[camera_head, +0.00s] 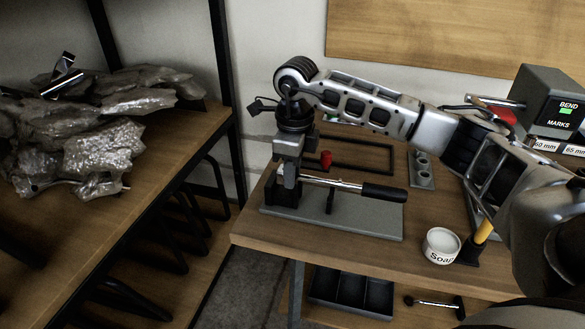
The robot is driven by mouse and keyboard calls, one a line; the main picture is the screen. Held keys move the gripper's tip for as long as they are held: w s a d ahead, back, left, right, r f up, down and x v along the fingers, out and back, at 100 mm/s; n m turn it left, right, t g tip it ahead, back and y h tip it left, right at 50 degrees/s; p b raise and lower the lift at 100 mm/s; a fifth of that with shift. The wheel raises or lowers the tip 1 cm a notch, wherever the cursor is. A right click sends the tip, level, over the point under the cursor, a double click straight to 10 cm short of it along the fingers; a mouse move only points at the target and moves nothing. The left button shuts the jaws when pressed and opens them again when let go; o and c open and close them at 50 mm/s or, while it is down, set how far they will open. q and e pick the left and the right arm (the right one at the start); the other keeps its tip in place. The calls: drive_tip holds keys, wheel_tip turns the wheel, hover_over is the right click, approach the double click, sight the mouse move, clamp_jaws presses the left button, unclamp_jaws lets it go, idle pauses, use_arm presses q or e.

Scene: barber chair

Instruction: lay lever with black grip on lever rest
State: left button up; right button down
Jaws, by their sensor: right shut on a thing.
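The lever (338,183) is a bright metal rod with a black grip (384,192) at its right end. It lies almost level above a grey base plate (370,220). A short dark upright post (330,201), seemingly the lever rest, stands on the plate under the rod; I cannot tell whether they touch. My right gripper (290,176) points down at the rod's left end, over a dark block on the plate. It is shut, apparently on the lever's left end; the fingertips are partly hidden. My left gripper is out of view.
A red knob (326,158) and a dark frame stand behind the lever. A white soap tin (441,246) and a yellow-handled tool (484,231) are at the right. A black tray (350,293) is below the tabletop. A shelf (125,215) with crumpled wrapped things stands left.

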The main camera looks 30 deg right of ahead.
drive_tip(key=shift+f+b, duration=0.35)
drive_tip(key=shift+f, duration=0.2)
drive_tip(key=c, duration=1.4)
unclamp_jaws()
drive_tip(key=shift+s+f, duration=0.1)
drive_tip(key=shift+o, duration=0.2)
